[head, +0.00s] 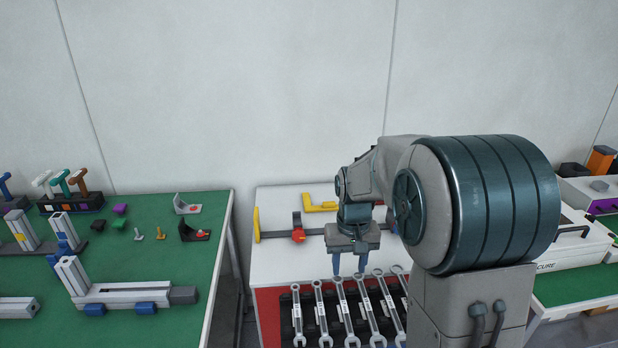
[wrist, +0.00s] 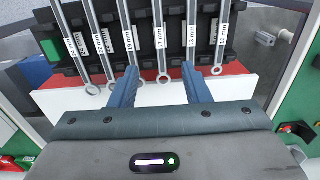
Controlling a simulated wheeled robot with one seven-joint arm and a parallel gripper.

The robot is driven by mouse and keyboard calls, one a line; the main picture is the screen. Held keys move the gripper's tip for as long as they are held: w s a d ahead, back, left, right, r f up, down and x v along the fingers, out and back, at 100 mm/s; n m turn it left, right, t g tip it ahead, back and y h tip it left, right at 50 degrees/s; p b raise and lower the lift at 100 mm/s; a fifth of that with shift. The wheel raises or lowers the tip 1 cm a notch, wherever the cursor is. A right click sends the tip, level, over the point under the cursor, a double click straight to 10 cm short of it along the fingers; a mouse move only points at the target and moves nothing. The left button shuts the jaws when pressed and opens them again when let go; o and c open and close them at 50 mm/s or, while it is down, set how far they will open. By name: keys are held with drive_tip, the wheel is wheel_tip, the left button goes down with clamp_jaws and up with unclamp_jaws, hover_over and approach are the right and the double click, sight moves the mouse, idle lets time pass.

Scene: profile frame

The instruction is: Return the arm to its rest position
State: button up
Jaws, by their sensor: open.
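My arm reaches forward over the white-topped cabinet (head: 275,268) in the head view. My gripper (head: 348,274) points down, with its blue fingers apart and nothing between them. It is just behind the row of wrenches (head: 345,320) in the head view. In the wrist view the two fingers of my gripper (wrist: 162,90) are spread, with the ring ends of the labelled wrenches (wrist: 161,45) beyond them. I cannot tell whether the fingertips touch any wrench. My arm's large joint hides part of the right side of the cabinet.
A clamp with a red part (head: 298,235) and a yellow bracket (head: 320,205) lie on the cabinet top. A green table (head: 215,225) at left holds profile parts (head: 130,295) and small fittings. At right, a white case (head: 575,240) stands on another green surface. A wall stands behind.

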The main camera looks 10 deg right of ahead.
drive_tip(key=s+r+t, duration=0.1)
drive_tip(key=s+r, duration=0.2)
drive_tip(key=s, duration=0.7)
drive_tip(key=s+r+t, duration=0.2)
drive_tip(key=s, duration=0.8)
drive_tip(key=shift+r, duration=0.4)
